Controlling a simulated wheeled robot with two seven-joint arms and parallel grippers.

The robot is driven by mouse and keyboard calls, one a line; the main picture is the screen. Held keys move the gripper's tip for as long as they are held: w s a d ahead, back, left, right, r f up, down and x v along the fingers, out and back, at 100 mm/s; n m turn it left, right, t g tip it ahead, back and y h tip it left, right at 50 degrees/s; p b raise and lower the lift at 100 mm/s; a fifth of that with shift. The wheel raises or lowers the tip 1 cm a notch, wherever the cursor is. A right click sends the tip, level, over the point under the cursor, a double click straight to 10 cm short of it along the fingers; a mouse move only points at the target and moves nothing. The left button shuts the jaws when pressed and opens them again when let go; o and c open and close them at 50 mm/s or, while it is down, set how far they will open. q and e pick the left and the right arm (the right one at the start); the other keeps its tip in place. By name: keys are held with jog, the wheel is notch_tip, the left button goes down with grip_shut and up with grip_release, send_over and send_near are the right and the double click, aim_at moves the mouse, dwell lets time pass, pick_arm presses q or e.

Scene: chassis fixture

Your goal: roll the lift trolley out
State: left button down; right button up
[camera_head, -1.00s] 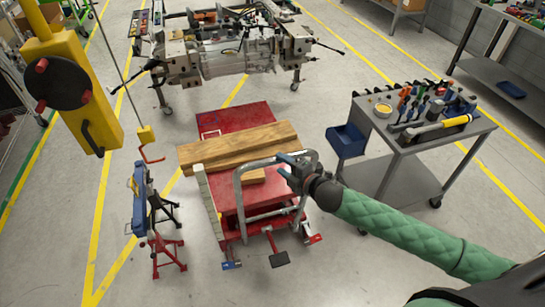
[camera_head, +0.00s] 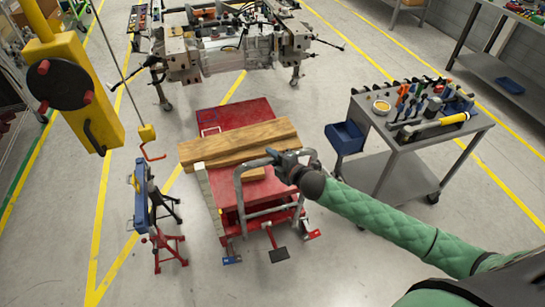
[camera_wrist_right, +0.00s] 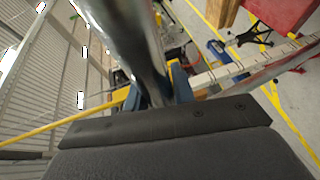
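The red lift trolley (camera_head: 240,116) stands on the floor in the middle of the head view, with wooden beams (camera_head: 238,145) across its platform. Its grey tubular push handle (camera_head: 309,176) rises at the near end, above foot pedals. My right gripper (camera_head: 277,158) is at the top bar of this handle. In the right wrist view, the metal bar (camera_wrist_right: 125,40) runs between the blue fingers (camera_wrist_right: 158,88), which look closed around it. The exact finger contact is partly hidden by the bar and the gripper body. My left gripper is not in view.
A grey tool cart (camera_head: 398,136) with a blue bin stands to the right. A blue-and-red stand (camera_head: 142,200) is close on the left, beneath a yellow hoist hook (camera_head: 148,145). A chassis assembly (camera_head: 225,50) stands behind the trolley. Floor nearer than the pedals looks clear.

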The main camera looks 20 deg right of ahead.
grip_shut()
jog(key=shift+s+f, duration=0.25)
jog(key=shift+s, duration=0.35)
jog(key=shift+s+r, duration=0.25)
jog(key=shift+s, duration=0.1)
jog(key=o, duration=0.7)
grip_release()
jog(key=shift+o, duration=0.9)
jog(key=shift+w+f, duration=0.1)
jog(key=shift+w, duration=0.1)
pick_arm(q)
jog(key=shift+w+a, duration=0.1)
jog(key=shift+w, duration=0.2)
pick_arm(e)
jog(key=shift+s+d, duration=0.1)
